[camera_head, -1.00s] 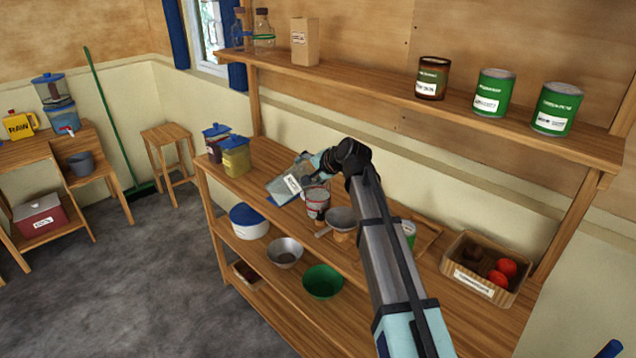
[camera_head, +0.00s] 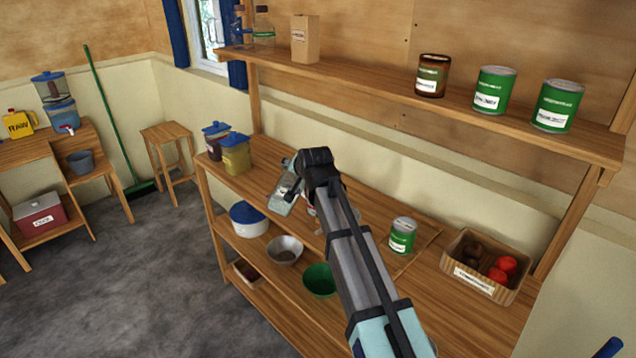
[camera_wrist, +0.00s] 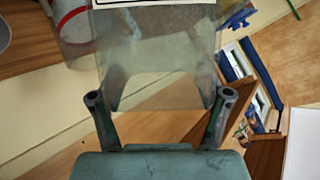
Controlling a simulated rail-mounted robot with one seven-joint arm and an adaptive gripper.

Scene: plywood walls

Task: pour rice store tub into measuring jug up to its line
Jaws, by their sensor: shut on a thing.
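The rice store tub (camera_head: 284,201) is a clear greyish container with a white label, tilted above the middle shelf board. My gripper (camera_wrist: 161,98) is shut on it, one finger on each side. The tub (camera_wrist: 155,65) fills the upper middle of the wrist view; I cannot make out rice in it. The measuring jug (camera_wrist: 72,27), clear with a red line, shows at the upper left of the wrist view, beside the tub. In the head view my arm hides most of the jug. Its fill level cannot be seen.
A green can (camera_head: 402,236) and a labelled box (camera_head: 485,266) with red and dark items stand to the right. Two lidded tubs (camera_head: 234,153) stand at the left end. Bowls (camera_head: 321,281) sit on the shelf below. Cans (camera_head: 494,91) line the upper shelf.

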